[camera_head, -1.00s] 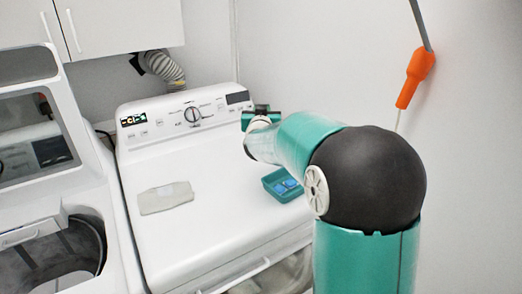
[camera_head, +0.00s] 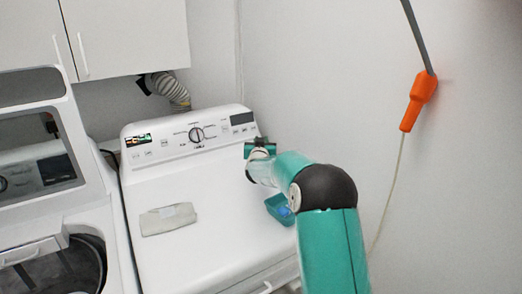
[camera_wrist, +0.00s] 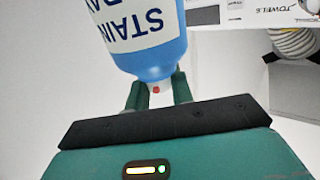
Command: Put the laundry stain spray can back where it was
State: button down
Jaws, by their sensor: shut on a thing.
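The laundry stain spray can (camera_wrist: 145,38) is blue with a white label reading "STAIN", and appears upside down in the wrist view. It sits between the two green fingers of my gripper (camera_wrist: 160,93), which is shut on it. The can's far end is cut off by the top edge of that view. In the head view my gripper (camera_head: 260,150) is by the right end of the dryer's control panel, and the can cannot be made out there.
A washer stands open at left. White cabinets (camera_head: 125,35) hang above.

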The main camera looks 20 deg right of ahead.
jog(key=shift+w+f, duration=0.15)
jog(key=shift+f, duration=1.6)
jog(key=c, duration=1.2)
grip_release()
